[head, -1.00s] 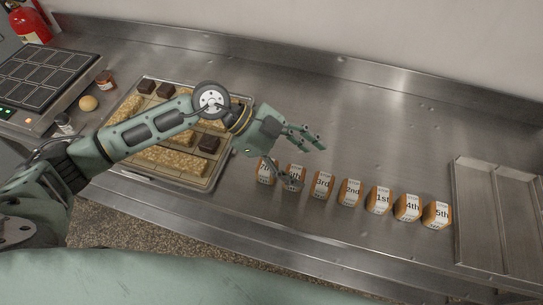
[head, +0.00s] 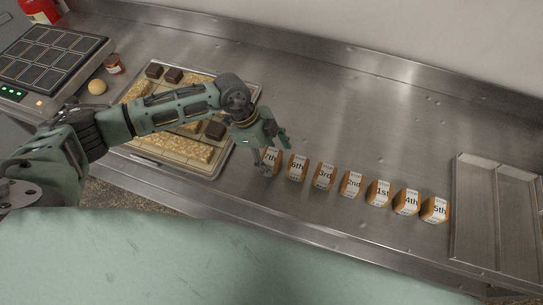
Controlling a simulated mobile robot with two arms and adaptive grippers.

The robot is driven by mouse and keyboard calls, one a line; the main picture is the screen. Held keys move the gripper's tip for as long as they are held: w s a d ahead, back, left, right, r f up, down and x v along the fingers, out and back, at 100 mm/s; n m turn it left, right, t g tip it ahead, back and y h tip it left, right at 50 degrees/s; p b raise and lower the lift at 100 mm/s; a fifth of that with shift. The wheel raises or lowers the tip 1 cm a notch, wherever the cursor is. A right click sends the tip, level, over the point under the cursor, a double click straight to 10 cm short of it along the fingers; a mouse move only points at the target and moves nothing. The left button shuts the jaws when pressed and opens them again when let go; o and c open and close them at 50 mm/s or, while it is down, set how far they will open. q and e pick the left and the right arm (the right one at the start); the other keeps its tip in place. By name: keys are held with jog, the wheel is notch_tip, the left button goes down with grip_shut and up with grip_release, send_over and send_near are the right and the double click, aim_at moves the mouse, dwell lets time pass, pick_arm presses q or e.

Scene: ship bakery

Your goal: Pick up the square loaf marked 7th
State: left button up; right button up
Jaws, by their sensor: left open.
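The square loaf marked 7th (head: 271,158) stands at the left end of a row of labelled loaves on the steel counter. It is brown with a white printed label. My left gripper (head: 278,153) is open, with its fingers at this loaf, one finger in front of part of it. I cannot tell whether the fingers touch it. The loaf marked 6th (head: 297,168) stands just to its right, with a small gap. My right gripper is not in view.
The row continues right with loaves marked 3rd (head: 324,176), 2nd (head: 351,184), 1st (head: 380,193), 4th (head: 407,201) and 5th (head: 435,209). A tray of pastries (head: 222,167) lies left, under my arm. An empty metal tray (head: 456,207) is at right. The counter behind the row is clear.

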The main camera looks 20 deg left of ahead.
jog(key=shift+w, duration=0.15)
pick_arm(q)
jog(key=c, duration=1.3)
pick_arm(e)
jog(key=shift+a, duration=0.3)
pick_arm(q)
jog(key=shift+r, duration=0.15)
